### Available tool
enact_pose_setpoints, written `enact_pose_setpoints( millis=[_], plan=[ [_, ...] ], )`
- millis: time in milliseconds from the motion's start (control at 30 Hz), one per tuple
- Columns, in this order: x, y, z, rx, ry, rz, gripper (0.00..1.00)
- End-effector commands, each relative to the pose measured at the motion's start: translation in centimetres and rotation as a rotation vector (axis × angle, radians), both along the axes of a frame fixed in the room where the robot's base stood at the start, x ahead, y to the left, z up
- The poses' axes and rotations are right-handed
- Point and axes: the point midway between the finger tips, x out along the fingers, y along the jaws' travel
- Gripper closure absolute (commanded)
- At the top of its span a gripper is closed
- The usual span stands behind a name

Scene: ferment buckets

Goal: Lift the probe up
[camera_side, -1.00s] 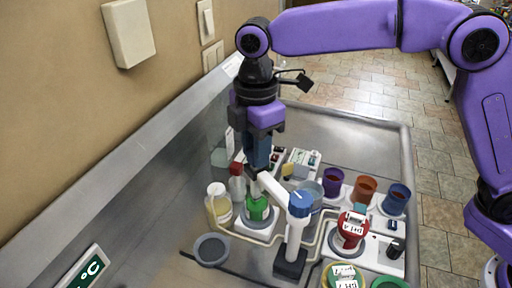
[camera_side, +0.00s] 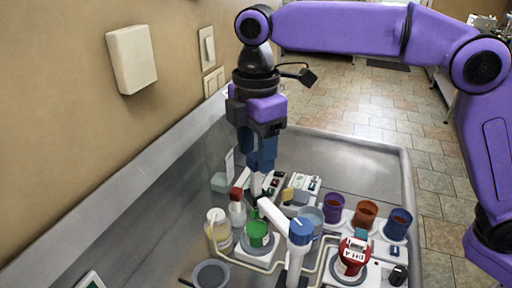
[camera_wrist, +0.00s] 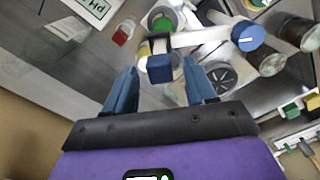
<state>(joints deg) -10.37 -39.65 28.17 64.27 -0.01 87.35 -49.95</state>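The probe (camera_side: 257,185) is upright, with a white body under a blue top. Its blue top also shows in the wrist view (camera_wrist: 165,70), between my fingertips. White probe body shows between my fingers and the white holder arm (camera_side: 273,217). The arm reaches left from a stand with a blue knob (camera_side: 300,230). The green bucket (camera_side: 258,233) is beneath, on a white base. The probe's lower end is hidden.
A red-capped bottle (camera_side: 237,211) and a yellowish jar (camera_side: 218,231) stand close on the left. Purple, orange and blue cups (camera_side: 366,213) stand to the right, with a red container (camera_side: 353,256) in front. The metal bench (camera_side: 330,160) is clear behind.

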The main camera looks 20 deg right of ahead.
Motion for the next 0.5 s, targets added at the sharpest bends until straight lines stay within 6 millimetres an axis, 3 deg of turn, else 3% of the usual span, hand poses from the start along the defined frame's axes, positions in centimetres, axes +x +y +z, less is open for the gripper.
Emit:
enact_pose_setpoints(
  millis=[167,500],
  plan=[
    [0.0,0.1,0.6,0.001,-0.001,0.000,0.45],
    [0.0,0.1,5.2,0.002,-0.002,0.001,0.45]
  ],
)
